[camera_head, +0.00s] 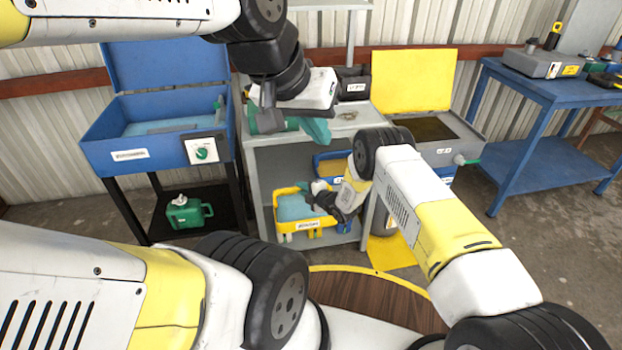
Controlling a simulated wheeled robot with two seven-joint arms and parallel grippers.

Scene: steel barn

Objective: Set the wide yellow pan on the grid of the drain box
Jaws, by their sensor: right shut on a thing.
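The wide yellow pan (277,214) has a blue inside and a white label on its front. It is at the lower shelf of the grey cart in the middle. My right gripper (315,191) reaches down from the right and is shut on the pan's right rim. The grey box with a raised yellow lid (412,80) and a dark inner surface (428,130) looks like the drain box. It stands right of the cart, and its grid detail is too small to make out.
A blue pan (326,164) sits behind the yellow one, partly hidden by my right arm. A blue lidded basin (100,140) stands left, with a green can (186,213) below. A blue workbench (540,92) with tools stands right. A round wooden top (370,294) is in front.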

